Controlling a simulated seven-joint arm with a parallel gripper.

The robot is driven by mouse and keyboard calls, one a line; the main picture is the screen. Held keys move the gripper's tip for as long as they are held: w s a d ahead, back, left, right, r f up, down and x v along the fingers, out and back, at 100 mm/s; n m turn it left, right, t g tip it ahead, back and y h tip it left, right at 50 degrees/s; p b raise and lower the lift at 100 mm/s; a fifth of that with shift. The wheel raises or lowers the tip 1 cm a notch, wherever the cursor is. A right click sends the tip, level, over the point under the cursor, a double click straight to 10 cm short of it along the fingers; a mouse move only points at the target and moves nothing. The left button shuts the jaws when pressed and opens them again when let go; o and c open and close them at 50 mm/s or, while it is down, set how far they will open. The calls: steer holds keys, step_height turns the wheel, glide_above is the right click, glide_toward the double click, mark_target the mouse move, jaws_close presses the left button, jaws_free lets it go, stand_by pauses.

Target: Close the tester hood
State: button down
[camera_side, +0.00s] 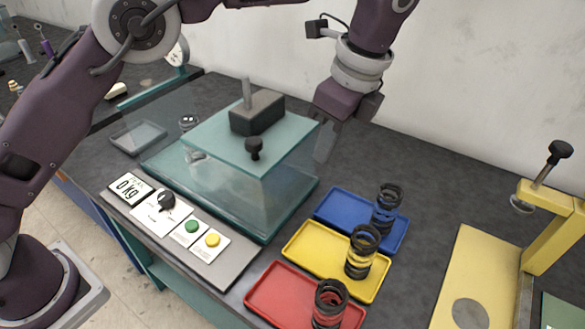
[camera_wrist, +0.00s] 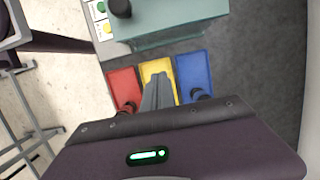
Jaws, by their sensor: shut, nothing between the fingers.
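The tester (camera_side: 215,195) is a teal glass box on the dark bench, with a see-through hood (camera_side: 215,138). A dark block with an upright grey peg (camera_side: 257,112) is on top, and a black knob (camera_side: 255,149) sticks up near the hood's front edge. I cannot tell how far the hood is open. In the wrist view part of the tester (camera_wrist: 180,28) shows at the top, with a dark round knob (camera_wrist: 120,8). My gripper (camera_side: 323,145) is shut and empty, pointing down just right of the hood; its fingers also show in the wrist view (camera_wrist: 158,82).
Blue (camera_side: 335,208), yellow (camera_side: 312,256) and red (camera_side: 278,300) trays, each with a dark spring, stand right of the tester. A control panel (camera_side: 185,225) with a display, black knob and green and yellow buttons lies in front. A yellow press (camera_side: 480,270) stands far right.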

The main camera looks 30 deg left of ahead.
mark_target(209, 124)
steer(key=a+f, duration=0.6)
steer(key=f, duration=0.2)
steer(key=shift+f, duration=0.25)
steer(key=shift+a, duration=0.15)
steer(key=a, duration=2.1)
steer(key=shift+a, duration=0.2)
